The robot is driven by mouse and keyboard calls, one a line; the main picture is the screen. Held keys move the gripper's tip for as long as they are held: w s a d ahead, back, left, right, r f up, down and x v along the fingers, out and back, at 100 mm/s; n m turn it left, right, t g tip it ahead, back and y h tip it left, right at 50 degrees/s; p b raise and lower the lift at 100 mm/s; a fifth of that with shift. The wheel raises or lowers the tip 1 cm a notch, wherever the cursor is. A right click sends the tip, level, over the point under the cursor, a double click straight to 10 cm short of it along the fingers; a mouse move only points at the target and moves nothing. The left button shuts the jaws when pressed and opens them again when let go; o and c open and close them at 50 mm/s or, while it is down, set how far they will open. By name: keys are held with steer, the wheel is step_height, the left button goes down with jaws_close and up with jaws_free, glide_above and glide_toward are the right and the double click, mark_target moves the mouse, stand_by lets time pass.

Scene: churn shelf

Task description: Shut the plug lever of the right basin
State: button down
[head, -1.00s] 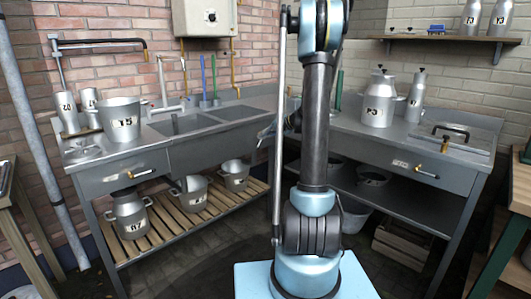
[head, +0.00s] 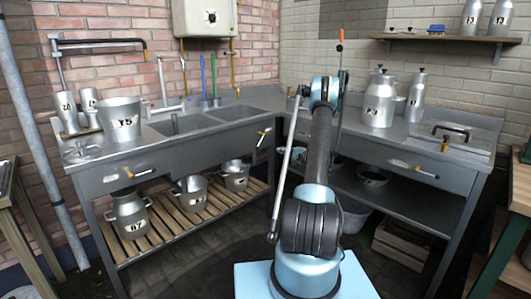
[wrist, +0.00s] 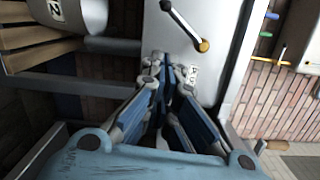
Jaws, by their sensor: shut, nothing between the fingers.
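The sink bench holds two basins side by side; the right basin (head: 232,112) is nearer the corner. A plug lever (head: 262,137) sits on the front panel to the right of it, slanting down and left from its brass-coloured pivot. The wrist view shows this lever (wrist: 184,24) with a dark tip and a gold pivot, ahead of the fingers. My gripper (wrist: 165,62) is shut and empty, close to the panel and apart from the lever. A small label, partly hidden, sits beside the fingertips.
A similar lever (head: 140,173) is on the left front panel, and another (head: 427,173) is on the right bench. Buckets (head: 235,176) stand on the slatted lower shelf (head: 160,232). A milk can (head: 380,98) stands on the right bench. The floor before the sink is clear.

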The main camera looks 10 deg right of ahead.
steer(key=shift+w+d+f+t, duration=0.15)
steer(key=shift+d+f, duration=0.15)
steer(key=shift+f, duration=0.15)
steer(key=shift+w+d+f+t, duration=0.15)
steer(key=shift+d+f, duration=0.15)
steer(key=shift+f, duration=0.15)
steer(key=shift+s, duration=0.1)
steer(key=w+a, duration=0.5)
steer(key=a, duration=0.5)
steer(key=shift+w+r, duration=0.25)
steer(key=shift+r, duration=0.15)
steer(key=shift+m, duration=0.3)
